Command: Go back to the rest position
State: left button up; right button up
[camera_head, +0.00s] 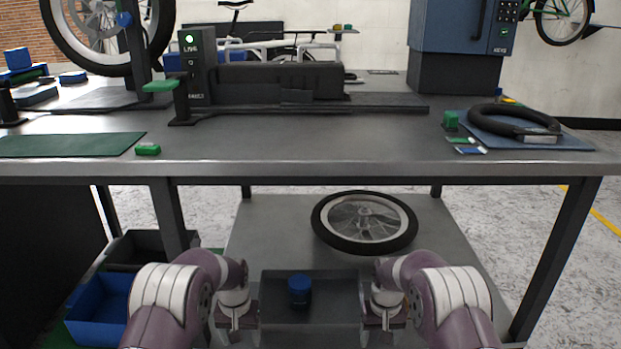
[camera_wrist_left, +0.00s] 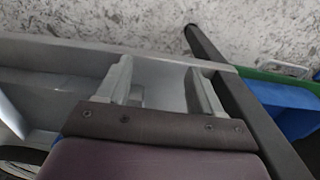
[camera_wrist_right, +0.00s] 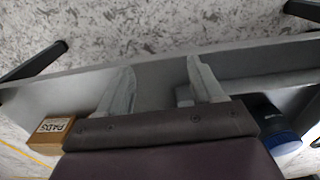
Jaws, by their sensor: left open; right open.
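My left gripper (camera_head: 236,318) is at the left side of a grey bin (camera_head: 340,312) below the front of the workbench. In the left wrist view its fingers (camera_wrist_left: 158,78) are apart with nothing between them. My right gripper (camera_head: 384,318) is at the bin's right side. In the right wrist view its fingers (camera_wrist_right: 162,75) are apart and empty. A dark container with a blue cap (camera_head: 300,287) stands in the bin between the grippers; I cannot tell whether either gripper touches the bin. Both forearms come in low from the front.
The workbench (camera_head: 300,152) edge lies above and beyond my grippers. A small wheel (camera_head: 364,222) lies on the lower shelf (camera_head: 262,222). Blue bin (camera_head: 98,305) and black bin (camera_head: 150,248) are at left. A "PADS" box (camera_wrist_right: 50,134) shows in the right wrist view.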

pick_arm(q)
jog(key=s+a+r+p, duration=0.2)
jog(key=s+r+p, duration=1)
jog(key=s+r, duration=1.15)
pick_arm(e)
jog(key=s+d+r, duration=0.2)
jog(key=s+r, duration=2)
jog(key=s, duration=0.4)
pick_arm(q)
notch_tip(320, 180, up, 38)
jog(key=s+t+p, duration=0.1)
jog(key=p, duration=3.7)
jog(key=shift+s+f, duration=0.15)
jog(key=shift+s, duration=0.25)
pick_arm(e)
notch_tip(320, 180, up, 39)
jog(key=t, duration=0.1)
jog(key=shift+w+r, duration=0.2)
jog(key=shift+w, duration=0.2)
